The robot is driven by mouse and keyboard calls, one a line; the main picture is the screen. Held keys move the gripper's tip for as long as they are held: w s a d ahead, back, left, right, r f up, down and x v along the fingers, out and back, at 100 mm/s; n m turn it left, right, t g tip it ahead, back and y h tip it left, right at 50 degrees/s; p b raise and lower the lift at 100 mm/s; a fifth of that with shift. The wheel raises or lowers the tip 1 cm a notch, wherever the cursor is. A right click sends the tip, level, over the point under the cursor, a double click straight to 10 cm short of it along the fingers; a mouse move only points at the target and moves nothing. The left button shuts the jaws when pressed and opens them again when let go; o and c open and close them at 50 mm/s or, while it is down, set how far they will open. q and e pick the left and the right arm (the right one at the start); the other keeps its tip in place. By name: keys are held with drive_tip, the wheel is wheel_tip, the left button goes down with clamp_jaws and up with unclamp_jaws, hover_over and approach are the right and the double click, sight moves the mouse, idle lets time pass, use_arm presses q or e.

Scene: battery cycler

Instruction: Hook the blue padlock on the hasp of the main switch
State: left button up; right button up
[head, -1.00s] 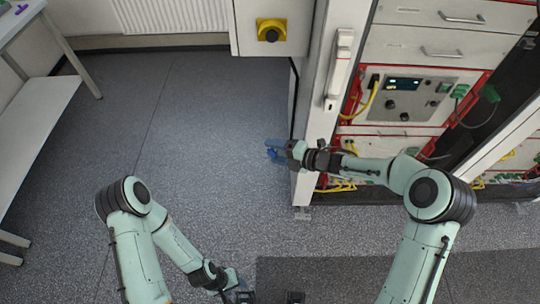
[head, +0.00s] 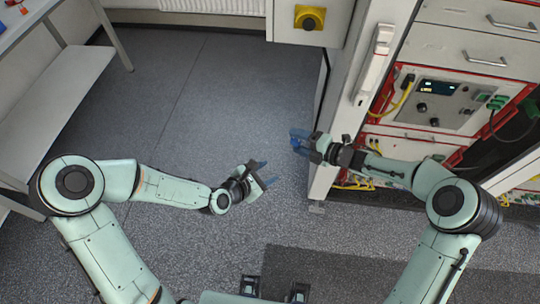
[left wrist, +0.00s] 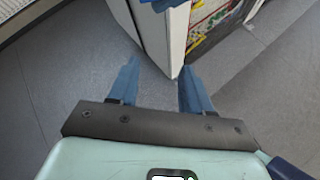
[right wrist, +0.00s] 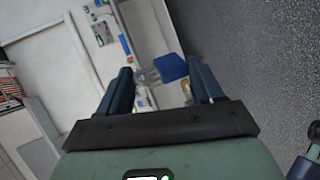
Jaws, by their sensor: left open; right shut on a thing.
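The blue padlock (right wrist: 172,67) is in my right gripper (right wrist: 159,66), its clear-looking shackle (right wrist: 147,76) pointing left in the right wrist view. In the head view the padlock (head: 296,146) shows small at the fingertips of my right gripper (head: 301,142), beside the cabinet's front corner. The main switch (head: 310,18) is a black knob on a yellow plate at the top of the head view, well away from both grippers. Its hasp is too small to make out. My left gripper (head: 268,174) is open and empty, left of and below the right one; it also shows in the left wrist view (left wrist: 160,67).
The open rack (head: 440,90) with cables and drawers stands at right. A white door edge with a handle (head: 374,62) stands between rack and switch. A table with a lower shelf (head: 55,110) is at left. The floor between is clear.

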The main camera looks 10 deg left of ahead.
sight(296, 140)
use_arm(q)
wheel_tip(296, 140, up, 7)
drive_tip(key=w+d+n+t, duration=0.1)
drive_tip(key=w+n+t, duration=0.1)
drive_tip(key=n, duration=0.2)
drive_tip(key=shift+h, duration=0.3)
drive_tip(key=x, duration=1.2)
drive_tip(key=shift+s+f, duration=0.15)
drive_tip(key=shift+f, duration=0.15)
drive_tip(key=c, duration=0.9)
clamp_jaws()
use_arm(e)
drive_tip(key=o, duration=1.3)
